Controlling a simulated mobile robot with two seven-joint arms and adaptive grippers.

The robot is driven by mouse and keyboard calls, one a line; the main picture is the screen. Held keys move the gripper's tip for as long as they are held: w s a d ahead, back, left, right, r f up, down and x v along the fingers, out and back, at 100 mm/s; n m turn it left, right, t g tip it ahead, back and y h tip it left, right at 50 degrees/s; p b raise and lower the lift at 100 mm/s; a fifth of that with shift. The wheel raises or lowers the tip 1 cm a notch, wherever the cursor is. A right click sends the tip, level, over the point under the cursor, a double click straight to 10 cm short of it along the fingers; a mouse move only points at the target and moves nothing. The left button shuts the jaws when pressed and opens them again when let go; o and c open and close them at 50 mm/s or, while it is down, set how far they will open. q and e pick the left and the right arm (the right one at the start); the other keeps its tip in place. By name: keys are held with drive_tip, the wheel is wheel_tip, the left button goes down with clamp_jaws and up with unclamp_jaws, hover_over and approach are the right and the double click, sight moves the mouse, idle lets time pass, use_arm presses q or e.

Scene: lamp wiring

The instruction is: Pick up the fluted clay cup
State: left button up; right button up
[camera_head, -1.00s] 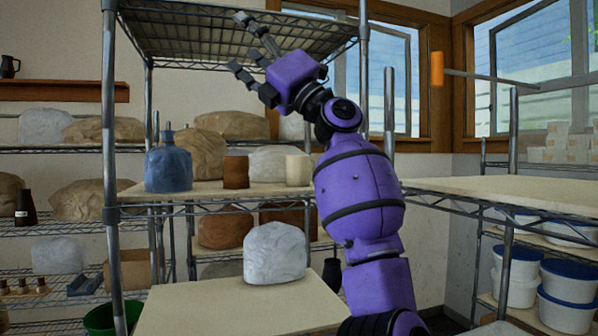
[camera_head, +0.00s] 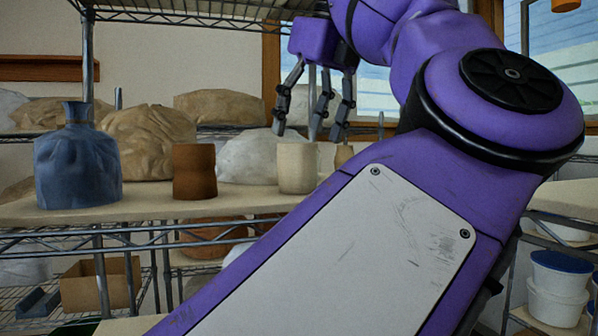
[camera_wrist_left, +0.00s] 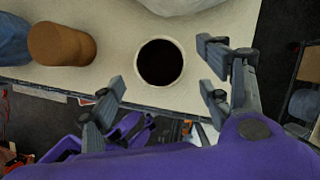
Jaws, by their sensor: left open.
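A pale cream clay cup (camera_head: 297,168) stands upright on the shelf board, to the right of a brown cup (camera_head: 195,171). I cannot make out fluting on either. My left gripper (camera_head: 309,133) is open and empty, fingers pointing down, just above the cream cup's rim. In the left wrist view, the cream cup (camera_wrist_left: 161,62) shows its round dark mouth between the spread fingers of my left gripper (camera_wrist_left: 160,76), one finger on the left and two on the right. The brown cup (camera_wrist_left: 62,44) lies left of the fingers. My right gripper is not in view.
A blue wrapped jar (camera_head: 77,165) stands at the left of the shelf board (camera_head: 130,209). A small tan vessel (camera_head: 343,155) stands just right of the cream cup. Wrapped clay lumps (camera_head: 150,140) sit behind. A wire shelf (camera_head: 200,18) hangs overhead.

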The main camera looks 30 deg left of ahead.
sight(296, 163)
use_arm(q)
drive_tip(key=shift+d+x, duration=0.2)
drive_tip(key=shift+x, duration=0.9)
drive_tip(key=shift+s+a+f, duration=0.1)
drive_tip(key=shift+s+f, duration=0.05)
drive_tip(key=shift+f, duration=0.35)
drive_tip(key=x, duration=0.3)
drive_tip(key=shift+a+f, duration=0.1)
drive_tip(key=shift+f, duration=0.1)
drive_tip(key=shift+a+f+p, duration=0.15)
drive_tip(key=shift+f+p, duration=0.15)
drive_tip(key=shift+f, duration=0.1)
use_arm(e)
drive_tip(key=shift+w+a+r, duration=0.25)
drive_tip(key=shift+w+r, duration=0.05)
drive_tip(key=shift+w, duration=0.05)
use_arm(q)
drive_tip(key=shift+c, duration=0.2)
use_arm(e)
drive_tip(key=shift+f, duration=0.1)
